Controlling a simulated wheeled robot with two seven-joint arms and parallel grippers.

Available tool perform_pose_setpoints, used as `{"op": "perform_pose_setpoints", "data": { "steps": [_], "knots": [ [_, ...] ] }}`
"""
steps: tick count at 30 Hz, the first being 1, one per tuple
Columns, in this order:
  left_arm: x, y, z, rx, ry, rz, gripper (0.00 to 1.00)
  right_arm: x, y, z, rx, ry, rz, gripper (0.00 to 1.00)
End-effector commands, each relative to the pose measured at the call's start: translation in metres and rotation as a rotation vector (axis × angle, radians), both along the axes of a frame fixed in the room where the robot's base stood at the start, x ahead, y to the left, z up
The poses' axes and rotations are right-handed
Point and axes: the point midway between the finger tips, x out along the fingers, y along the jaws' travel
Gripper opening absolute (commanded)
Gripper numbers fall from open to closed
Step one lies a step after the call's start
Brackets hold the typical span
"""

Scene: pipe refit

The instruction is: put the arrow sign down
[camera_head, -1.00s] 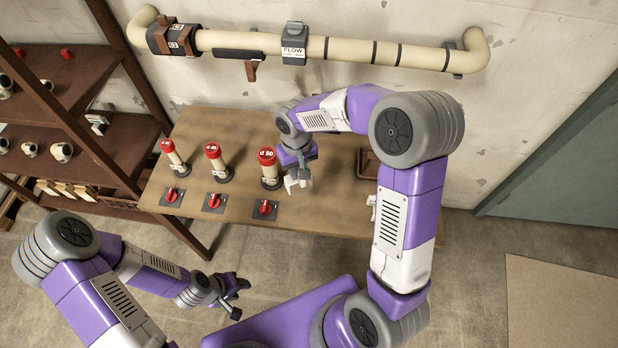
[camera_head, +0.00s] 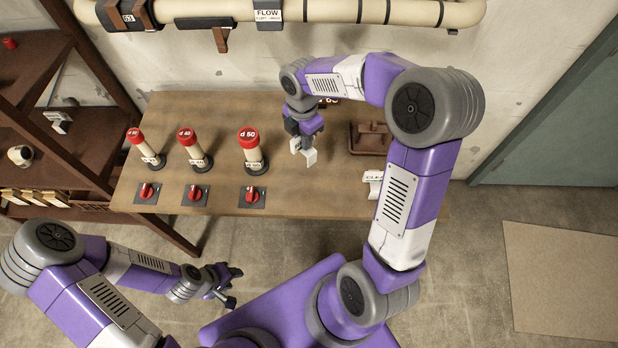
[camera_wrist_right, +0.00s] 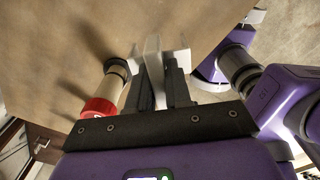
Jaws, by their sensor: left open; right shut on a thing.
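My right gripper (camera_head: 300,148) is over the wooden table, to the right of the d 50 pipe piece. It is shut on a small white piece, which I take as the arrow sign (camera_head: 309,157). In the right wrist view the white sign (camera_wrist_right: 153,62) is pinched between the two dark fingers (camera_wrist_right: 161,85), over the tabletop. Its face and any arrow are not readable, and I cannot tell whether it touches the table. My left gripper (camera_head: 226,286) is open and empty, in front of the table and low on the left.
The wooden table (camera_head: 310,195) carries several red-capped pipe pieces, such as the d 50 one (camera_head: 252,152), with red knobs (camera_head: 250,196) in front. A brown tray (camera_head: 369,138) and a white label block (camera_head: 373,178) are at the right. A pipe (camera_head: 340,10) runs along the wall.

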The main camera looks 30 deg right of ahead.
Motion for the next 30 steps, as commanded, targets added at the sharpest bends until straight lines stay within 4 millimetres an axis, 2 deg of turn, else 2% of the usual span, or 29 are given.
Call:
{"op": "perform_pose_setpoints", "data": {
  "steps": [3, 9, 14, 18, 25, 30],
  "knots": [
    [0.000, 0.000, -0.012, 0.000, 0.000, 0.000, 0.43, -0.002, -0.008, -0.007, -0.002, -0.001, 0.185, 0.00],
    [0.000, 0.000, -0.018, 0.000, 0.000, 0.000, 0.43, -0.005, -0.014, -0.009, -0.003, -0.001, 0.371, 0.00],
    [0.000, 0.000, -0.024, 0.000, 0.000, 0.000, 0.43, -0.006, -0.015, -0.023, -0.003, 0.003, 0.407, 0.00],
    [0.000, 0.000, -0.033, 0.000, 0.000, 0.000, 0.43, -0.006, -0.015, -0.048, -0.002, 0.003, 0.406, 0.00],
    [0.000, 0.000, -0.041, 0.000, 0.000, 0.000, 0.43, -0.006, -0.015, -0.072, -0.002, 0.003, 0.404, 0.00],
    [0.000, 0.000, -0.052, 0.000, 0.000, 0.000, 0.43, -0.005, -0.014, -0.101, -0.003, 0.002, 0.405, 0.00]
  ]
}}
